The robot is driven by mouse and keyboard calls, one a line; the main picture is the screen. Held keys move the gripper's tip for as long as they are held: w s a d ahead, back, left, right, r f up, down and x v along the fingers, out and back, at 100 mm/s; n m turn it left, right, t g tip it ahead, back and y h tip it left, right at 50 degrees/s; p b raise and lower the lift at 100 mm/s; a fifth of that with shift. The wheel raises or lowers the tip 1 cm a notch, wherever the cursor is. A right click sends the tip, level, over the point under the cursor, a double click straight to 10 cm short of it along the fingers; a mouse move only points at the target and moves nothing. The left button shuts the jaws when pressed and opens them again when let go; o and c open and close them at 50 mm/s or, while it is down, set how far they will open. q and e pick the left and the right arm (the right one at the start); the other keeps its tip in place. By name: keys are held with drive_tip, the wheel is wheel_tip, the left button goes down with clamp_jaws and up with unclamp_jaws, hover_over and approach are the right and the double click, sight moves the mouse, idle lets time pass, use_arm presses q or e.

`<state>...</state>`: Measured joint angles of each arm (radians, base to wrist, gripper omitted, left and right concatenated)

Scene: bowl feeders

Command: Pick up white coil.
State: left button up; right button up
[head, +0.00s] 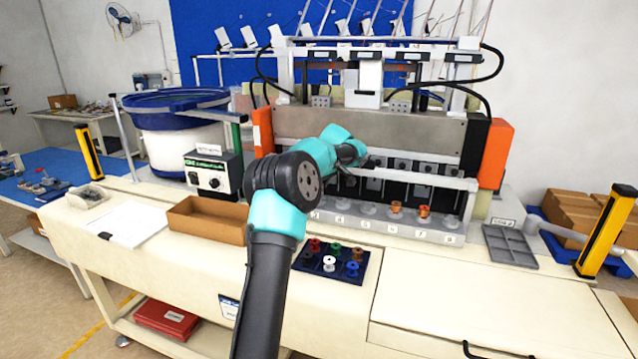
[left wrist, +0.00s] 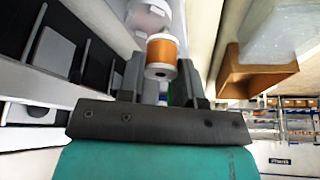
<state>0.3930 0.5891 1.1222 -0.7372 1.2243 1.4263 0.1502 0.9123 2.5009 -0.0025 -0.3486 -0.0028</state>
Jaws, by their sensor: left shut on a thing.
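The white coil (head: 329,263) stands in a dark blue tray (head: 304,268) on the bench front, among several coils of other colours. My left gripper (head: 374,162) is away from it, up at the front of the grey machine. In the left wrist view, the left gripper (left wrist: 161,88) is shut on a copper-coloured coil (left wrist: 162,51) with pale ends. That coil cannot be made out in the head view. My right gripper is not in view.
Two orange coils (head: 424,211) sit on the numbered rail (head: 345,222) of the machine. A brown open box (head: 207,220) and a control box (head: 212,176) stand left of my arm. A grey divided tray (head: 509,246) lies at right. The bench front at right is clear.

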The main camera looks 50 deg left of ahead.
use_arm(q)
drive_tip(key=s+d+r, duration=0.1)
drive_tip(key=s+d, duration=0.8)
drive_tip(key=d, duration=0.1)
drive_tip(key=shift+d+r, duration=0.1)
idle(0.6)
